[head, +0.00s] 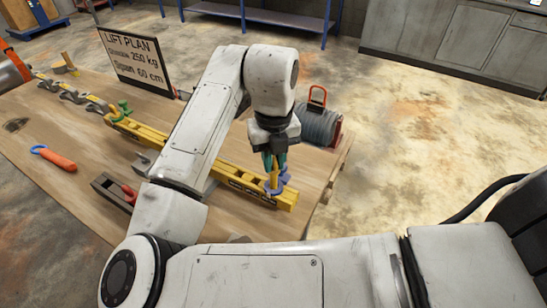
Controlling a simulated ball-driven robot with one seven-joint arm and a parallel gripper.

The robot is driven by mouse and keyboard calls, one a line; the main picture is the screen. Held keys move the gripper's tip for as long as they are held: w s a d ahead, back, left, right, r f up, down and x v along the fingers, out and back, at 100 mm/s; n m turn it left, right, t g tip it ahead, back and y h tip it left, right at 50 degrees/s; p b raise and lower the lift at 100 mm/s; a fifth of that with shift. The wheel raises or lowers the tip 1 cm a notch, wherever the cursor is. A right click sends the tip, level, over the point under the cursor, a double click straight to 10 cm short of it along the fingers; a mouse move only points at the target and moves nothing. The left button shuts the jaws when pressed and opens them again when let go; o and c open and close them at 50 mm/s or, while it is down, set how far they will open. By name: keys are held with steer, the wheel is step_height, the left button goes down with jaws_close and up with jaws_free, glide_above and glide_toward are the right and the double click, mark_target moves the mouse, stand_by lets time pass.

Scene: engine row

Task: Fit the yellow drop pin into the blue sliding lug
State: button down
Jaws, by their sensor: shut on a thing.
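My gripper (274,164) points down over the right end of the yellow beam (210,158), its fingers shut on the yellow drop pin (273,181). The pin is upright, its upper part hidden between the fingers. The blue sliding lug (284,192) sits on the beam near its right end, directly below the gripper. The pin's lower end meets the lug in this view; I cannot tell whether it is inside the hole or just in front of or above it.
A green lug (122,110) stands on the beam's left part. On the wooden table (90,188) lie an orange-handled tool (54,158) and a dark tray (112,190) with a red item. A lift plan sign (135,60) and a grey cable drum (320,124) stand behind the beam.

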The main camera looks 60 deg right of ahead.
mark_target(273, 187)
steer(key=shift+f+b, duration=2.2)
steer(key=shift+f, duration=0.5)
steer(key=c, duration=1)
jaws_free()
steer(key=shift+o, duration=0.2)
step_height(273, 187, up, 11)
steer(key=shift+f, duration=0.1)
